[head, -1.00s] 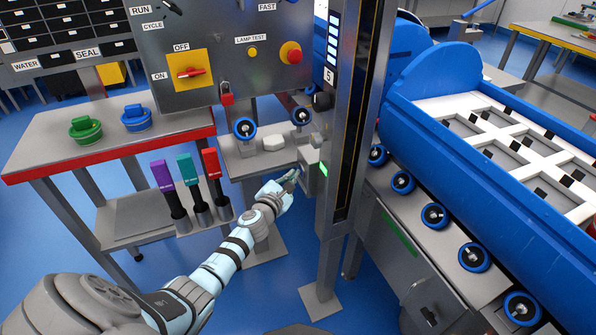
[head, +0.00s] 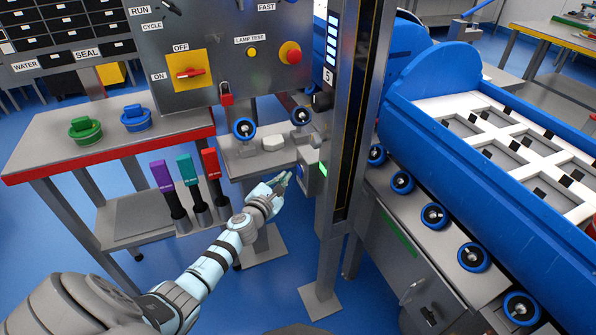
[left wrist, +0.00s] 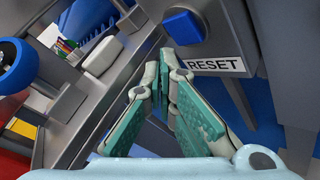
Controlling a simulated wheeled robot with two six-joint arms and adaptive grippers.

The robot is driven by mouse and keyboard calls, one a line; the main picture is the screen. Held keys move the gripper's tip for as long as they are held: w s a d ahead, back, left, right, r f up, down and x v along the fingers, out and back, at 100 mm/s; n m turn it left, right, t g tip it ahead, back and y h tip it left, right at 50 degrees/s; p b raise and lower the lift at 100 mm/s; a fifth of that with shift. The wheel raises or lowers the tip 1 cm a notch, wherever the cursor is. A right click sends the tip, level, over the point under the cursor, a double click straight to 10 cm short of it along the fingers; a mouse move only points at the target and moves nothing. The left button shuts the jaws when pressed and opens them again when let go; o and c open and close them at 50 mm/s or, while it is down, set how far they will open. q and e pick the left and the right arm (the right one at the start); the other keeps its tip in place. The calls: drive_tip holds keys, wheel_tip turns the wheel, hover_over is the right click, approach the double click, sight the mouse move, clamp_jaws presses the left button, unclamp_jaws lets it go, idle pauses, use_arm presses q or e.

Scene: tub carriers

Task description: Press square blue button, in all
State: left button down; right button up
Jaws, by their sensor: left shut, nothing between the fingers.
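The square blue button (left wrist: 184,27) sits on a grey box above a white RESET label (left wrist: 213,65) in the left wrist view. In the head view the button (head: 299,172) is a small dark blue patch on the left face of the grey box (head: 311,174), fixed to the post. My left gripper (head: 286,176) is just left of this box, apart from the button. In the left wrist view its green-padded fingers (left wrist: 163,62) are shut and empty, with the tips below and left of the button. My right gripper is not in view.
The metal post (head: 350,130) stands right of the box. A shelf (head: 262,160) with blue-rimmed rollers and a white block (head: 273,143) lies behind the gripper. A control panel (head: 225,50) hangs above. The blue tub carrier (head: 425,130) is at right.

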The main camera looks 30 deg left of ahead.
use_arm(q)
drive_tip(key=shift+s+a, duration=0.6)
drive_tip(key=shift+s, duration=0.3)
drive_tip(key=shift+s+a, duration=0.6)
drive_tip(key=shift+s, duration=0.25)
